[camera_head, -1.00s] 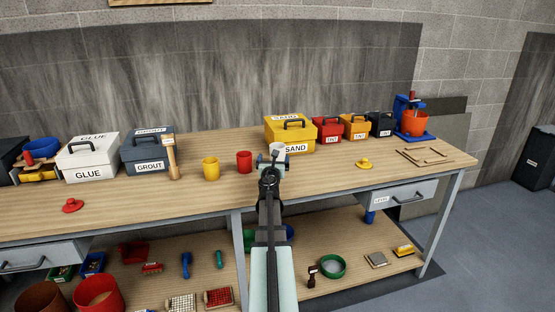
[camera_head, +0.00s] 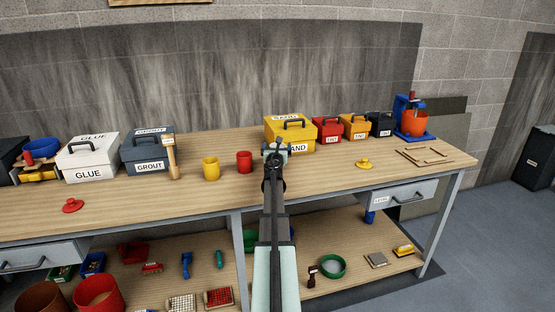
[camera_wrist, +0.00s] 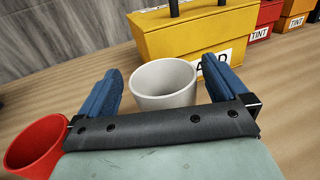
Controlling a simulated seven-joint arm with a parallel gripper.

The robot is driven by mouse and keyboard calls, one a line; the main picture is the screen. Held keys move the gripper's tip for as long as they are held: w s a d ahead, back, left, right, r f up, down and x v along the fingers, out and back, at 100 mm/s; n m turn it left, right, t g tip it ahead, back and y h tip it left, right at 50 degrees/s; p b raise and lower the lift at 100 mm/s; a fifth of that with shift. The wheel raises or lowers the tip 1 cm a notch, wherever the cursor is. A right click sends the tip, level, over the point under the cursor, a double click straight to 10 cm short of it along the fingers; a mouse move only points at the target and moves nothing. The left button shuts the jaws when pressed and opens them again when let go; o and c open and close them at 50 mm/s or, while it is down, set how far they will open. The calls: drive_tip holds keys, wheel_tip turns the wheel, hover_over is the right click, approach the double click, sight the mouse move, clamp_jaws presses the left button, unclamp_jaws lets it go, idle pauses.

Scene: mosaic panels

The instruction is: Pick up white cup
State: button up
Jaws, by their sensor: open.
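The white cup (camera_wrist: 165,84) stands upright on the wooden bench in the wrist view, in front of the yellow SAND box. My gripper (camera_wrist: 163,82) is open, with one blue finger (camera_wrist: 104,93) to the left of the cup and the other (camera_wrist: 222,78) to its right. The cup's rim lies between the fingers, and its lower front is hidden by the gripper body. In the head view my gripper (camera_head: 276,150) is in front of the SAND box, and the cup is hidden behind it.
A red cup (camera_head: 244,161) stands close to the left of my gripper, with a yellow cup (camera_head: 211,168) farther left. The yellow SAND box (camera_head: 291,133) is right behind. A yellow knob-topped tool (camera_head: 364,163) lies to the right, with bare bench between.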

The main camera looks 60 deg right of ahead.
drive_tip(key=x, duration=0.3)
drive_tip(key=shift+s, duration=0.1)
drive_tip(key=shift+c, duration=0.4)
drive_tip(key=c, duration=1.3)
